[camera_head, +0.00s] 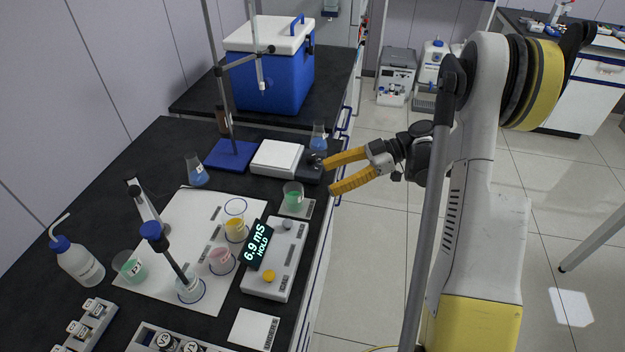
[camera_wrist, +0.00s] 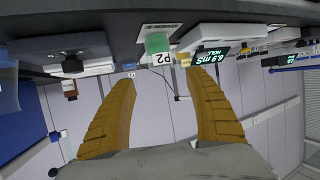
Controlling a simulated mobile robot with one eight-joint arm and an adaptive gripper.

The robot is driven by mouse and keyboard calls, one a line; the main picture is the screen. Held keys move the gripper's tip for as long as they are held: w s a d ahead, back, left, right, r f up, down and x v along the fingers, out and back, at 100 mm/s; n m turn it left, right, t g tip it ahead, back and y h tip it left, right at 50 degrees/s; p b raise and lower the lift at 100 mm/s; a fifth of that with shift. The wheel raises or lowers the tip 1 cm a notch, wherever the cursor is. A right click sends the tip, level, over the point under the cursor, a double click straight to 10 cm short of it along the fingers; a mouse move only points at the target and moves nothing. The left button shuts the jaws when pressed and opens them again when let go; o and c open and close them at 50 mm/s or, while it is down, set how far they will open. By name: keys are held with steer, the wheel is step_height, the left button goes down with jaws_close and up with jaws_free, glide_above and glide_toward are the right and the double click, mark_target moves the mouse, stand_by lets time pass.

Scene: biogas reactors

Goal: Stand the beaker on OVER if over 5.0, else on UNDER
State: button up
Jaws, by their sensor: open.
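A beaker of green liquid (camera_head: 293,195) stands upright on a small grey plate (camera_head: 307,208) near the bench's right edge. In the wrist view the green beaker (camera_wrist: 157,42) has a tag reading P2 and appears beyond the fingertips, between the two fingers. My gripper (camera_head: 331,175), with yellow fingers, is open and empty to the right of the beaker, apart from it; it also shows in the wrist view (camera_wrist: 164,80). The meter display (camera_head: 259,245) reads 6.9 mS HOLD. A white plate (camera_head: 253,329) with small lettering lies at the front.
A white mat (camera_head: 187,220) holds yellow (camera_head: 236,230), pink (camera_head: 221,262) and clear (camera_head: 190,290) beakers; a probe dips into the clear one. Another green beaker (camera_head: 130,266) and a wash bottle (camera_head: 77,262) stand left.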

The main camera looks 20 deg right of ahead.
steer(key=s+a+r+m+h, duration=0.5)
steer(key=a+r+m+h, duration=0.1)
steer(key=a+r+m, duration=0.25)
steer(key=s+a+r+m+t+h, duration=0.1)
steer(key=s+r+m+t+h, duration=0.2)
steer(key=s, duration=0.9)
steer(key=shift+s+r+m+t+h, duration=0.15)
steer(key=shift+s+m+t+h, duration=0.3)
steer(key=shift+m+h, duration=1.5)
steer(key=shift+w+a, duration=0.1)
